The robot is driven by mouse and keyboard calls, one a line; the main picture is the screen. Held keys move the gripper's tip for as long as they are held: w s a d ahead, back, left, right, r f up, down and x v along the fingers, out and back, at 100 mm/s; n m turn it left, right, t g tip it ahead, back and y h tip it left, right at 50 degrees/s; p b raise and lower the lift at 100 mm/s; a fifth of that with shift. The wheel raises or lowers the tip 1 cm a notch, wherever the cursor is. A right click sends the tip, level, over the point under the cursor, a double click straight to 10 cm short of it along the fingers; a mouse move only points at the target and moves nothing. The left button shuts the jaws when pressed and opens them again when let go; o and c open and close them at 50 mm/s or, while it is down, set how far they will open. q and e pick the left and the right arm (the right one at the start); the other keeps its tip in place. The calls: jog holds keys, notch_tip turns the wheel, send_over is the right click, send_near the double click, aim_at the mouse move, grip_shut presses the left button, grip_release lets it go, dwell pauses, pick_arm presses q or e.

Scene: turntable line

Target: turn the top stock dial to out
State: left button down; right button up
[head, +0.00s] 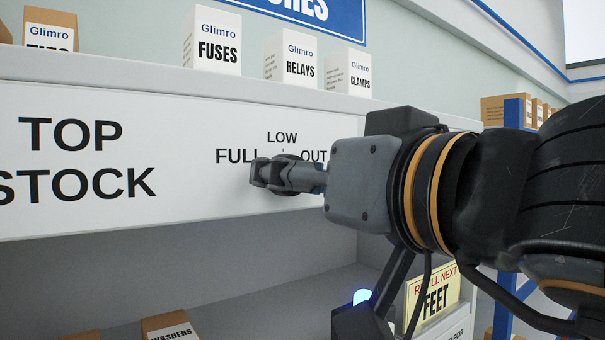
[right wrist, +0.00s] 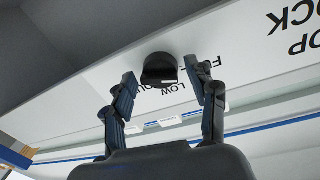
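The top stock dial (right wrist: 158,68) is a black round knob on the white shelf front (head: 200,185), which reads TOP STOCK. The marks FULL, LOW and OUT stand around the dial. In the head view my right gripper (head: 268,173) reaches in from the right and hides most of the dial. In the right wrist view, which is upside down, the right gripper (right wrist: 161,78) is open, with one finger on each side of the dial and gaps between. Which mark the dial points to cannot be told. My left gripper is not in view.
White boxes of fuses (head: 212,40), relays (head: 291,60) and clamps (head: 346,72) stand on the shelf above. A washers box (head: 168,327) sits below. A yellow card reading FEET (head: 435,297) is at the lower right. The space before the panel's left part is clear.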

jog(key=c, duration=0.8)
jog(key=shift+d+r+m+g+y+b, duration=0.1)
jog(key=shift+m+g+y+b, duration=0.2)
jog(key=shift+m+b, duration=3.5)
jog(key=shift+d+r+m+g+y+b, duration=0.25)
jog(key=shift+m+b, duration=2.2)
jog(key=shift+m, duration=2.55)
jog(key=shift+a+m+g+y+b, duration=0.1)
jog(key=shift+m+g+y+b, duration=0.25)
jog(key=shift+m+b, duration=3.45)
jog(key=shift+w+m+p, duration=0.1)
jog(key=shift+m+p, duration=0.5)
jog(key=shift+m, duration=0.1)
